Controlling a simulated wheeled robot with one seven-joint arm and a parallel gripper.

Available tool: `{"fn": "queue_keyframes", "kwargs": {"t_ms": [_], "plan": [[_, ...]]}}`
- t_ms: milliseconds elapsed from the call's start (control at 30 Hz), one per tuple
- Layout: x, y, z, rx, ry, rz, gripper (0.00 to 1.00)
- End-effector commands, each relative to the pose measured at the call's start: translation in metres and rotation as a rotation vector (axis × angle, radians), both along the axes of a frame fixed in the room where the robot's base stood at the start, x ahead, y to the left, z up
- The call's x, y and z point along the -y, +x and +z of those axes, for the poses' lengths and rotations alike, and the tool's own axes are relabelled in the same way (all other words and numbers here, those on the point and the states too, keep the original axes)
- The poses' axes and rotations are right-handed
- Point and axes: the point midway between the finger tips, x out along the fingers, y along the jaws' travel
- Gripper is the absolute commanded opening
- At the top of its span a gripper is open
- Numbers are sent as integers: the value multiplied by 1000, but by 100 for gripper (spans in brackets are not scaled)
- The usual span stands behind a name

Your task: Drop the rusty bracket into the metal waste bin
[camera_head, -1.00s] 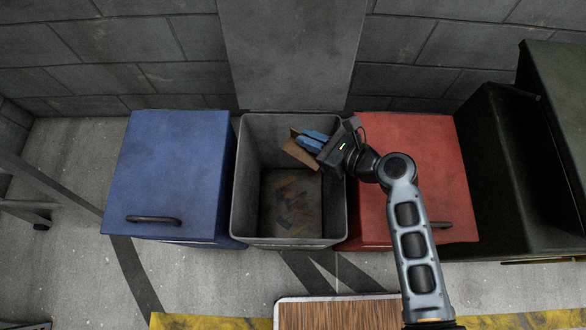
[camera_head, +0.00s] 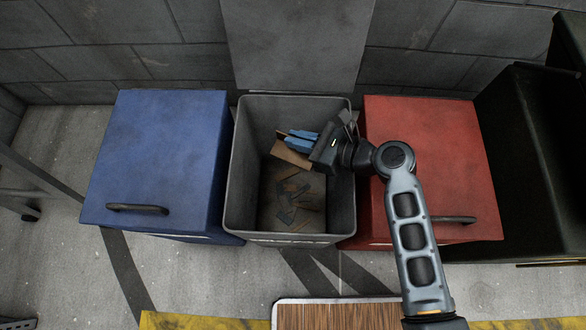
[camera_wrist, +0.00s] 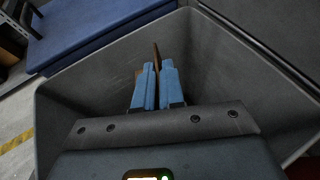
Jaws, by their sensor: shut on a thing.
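The rusty bracket (camera_head: 289,153) is a brown angled piece held between the blue fingers of my gripper (camera_head: 300,141). In the wrist view the bracket (camera_wrist: 156,55) shows as a thin brown edge between and beside the fingers (camera_wrist: 158,82); much of it is hidden by them. The metal waste bin (camera_head: 240,190) is grey with its lid (camera_head: 295,45) raised against the wall. My gripper and the bracket are over the open bin, inside its rim as seen from above. Several dark scraps (camera_head: 290,205) lie on the brownish bin floor.
A closed blue bin (camera_head: 165,160) stands left of the metal bin, and a closed red bin (camera_head: 440,160) stands right, under my arm. A dark container (camera_head: 520,150) is at the far right. A wood-topped surface (camera_head: 340,315) is at the front.

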Motion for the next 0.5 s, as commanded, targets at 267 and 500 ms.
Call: {"fn": "queue_keyframes", "kwargs": {"t_ms": [267, 500], "plan": [[0, 0, -2, 1, 1, -1, 0], [0, 0, -2, 1, 1, -1, 28]]}}
